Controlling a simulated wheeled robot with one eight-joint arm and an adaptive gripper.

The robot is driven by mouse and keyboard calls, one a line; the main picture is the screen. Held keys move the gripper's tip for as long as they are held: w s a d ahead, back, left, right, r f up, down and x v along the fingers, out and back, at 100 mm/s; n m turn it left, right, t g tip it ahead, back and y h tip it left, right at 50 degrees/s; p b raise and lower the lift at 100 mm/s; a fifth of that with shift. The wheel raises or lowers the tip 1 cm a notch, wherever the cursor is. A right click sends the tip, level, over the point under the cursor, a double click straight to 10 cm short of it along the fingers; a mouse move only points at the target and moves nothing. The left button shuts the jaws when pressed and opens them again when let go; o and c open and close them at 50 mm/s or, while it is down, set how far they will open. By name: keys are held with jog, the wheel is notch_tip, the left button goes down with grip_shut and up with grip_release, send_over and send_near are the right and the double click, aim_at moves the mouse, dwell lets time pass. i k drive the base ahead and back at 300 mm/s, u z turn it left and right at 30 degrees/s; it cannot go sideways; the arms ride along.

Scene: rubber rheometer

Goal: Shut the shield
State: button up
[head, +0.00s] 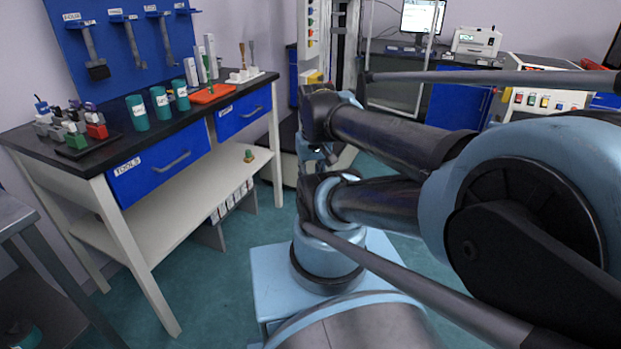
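A clear panel in a thin pale frame, which looks like the shield (425,62), stands upright to the right of a tall grey machine (344,45) at the back centre. It appears swung out to the machine's right side, with a gap seen through it. My arm's dark and light-blue links cross the centre and right and cover the machine's lower part. My gripper's fingers cannot be made out; the end of my arm near the machine is hidden or too small to read.
A bench (235,97) with blue drawers stands at left, holding teal jars (160,103), an orange mat (209,94) and small blocks. A back counter carries a monitor (423,17) and a printer-like device (476,41). Green floor (205,275) is clear between bench and base.

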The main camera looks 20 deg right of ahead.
aim_at(436, 9)
jog(key=z, duration=0.5)
jog(key=k, duration=0.6)
jog(key=z, duration=0.35)
jog(key=i, duration=1.8)
jog(key=u, duration=0.1)
